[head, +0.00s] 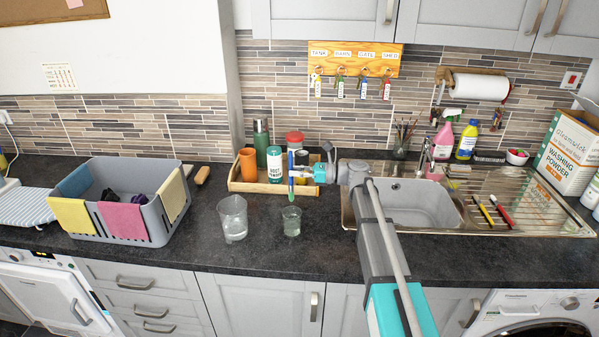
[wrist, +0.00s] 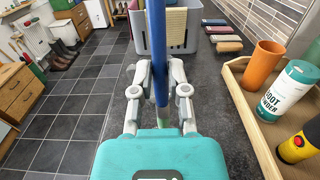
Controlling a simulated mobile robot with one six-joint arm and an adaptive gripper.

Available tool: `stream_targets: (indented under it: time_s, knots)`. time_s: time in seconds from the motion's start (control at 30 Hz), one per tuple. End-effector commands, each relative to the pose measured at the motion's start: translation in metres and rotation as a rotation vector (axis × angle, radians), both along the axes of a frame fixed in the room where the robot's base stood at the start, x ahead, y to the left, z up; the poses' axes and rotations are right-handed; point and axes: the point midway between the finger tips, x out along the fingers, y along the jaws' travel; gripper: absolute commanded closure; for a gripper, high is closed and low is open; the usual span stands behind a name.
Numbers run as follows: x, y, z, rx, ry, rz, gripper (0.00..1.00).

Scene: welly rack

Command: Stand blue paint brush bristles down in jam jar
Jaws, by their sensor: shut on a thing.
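My gripper (head: 298,173) is shut on the blue paint brush (head: 291,185), which it holds upright above the worktop. The brush's blue shaft (wrist: 157,45) stands between the two fingers (wrist: 160,92) in the wrist view, with a greenish part low down. Which end carries the bristles is too small to tell. A small clear jam jar (head: 291,222) stands on the worktop just below the brush in the head view. The brush's lower end appears above the jar's rim and apart from it. The jar is not clear in the wrist view.
A larger clear jug (head: 232,220) stands left of the jar. Behind is a wooden tray (head: 240,186) with an orange cup (head: 248,164) and bottles. A grey basket (head: 150,226) is at left. The sink (head: 415,205) and draining board with brushes are at right.

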Motion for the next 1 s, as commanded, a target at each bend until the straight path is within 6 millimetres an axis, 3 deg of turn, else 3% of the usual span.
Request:
stream_targets:
  time_s: [1.0]
  knots:
    - [0.0,0.0,-0.06,0.0,0.0,0.0,1.0]
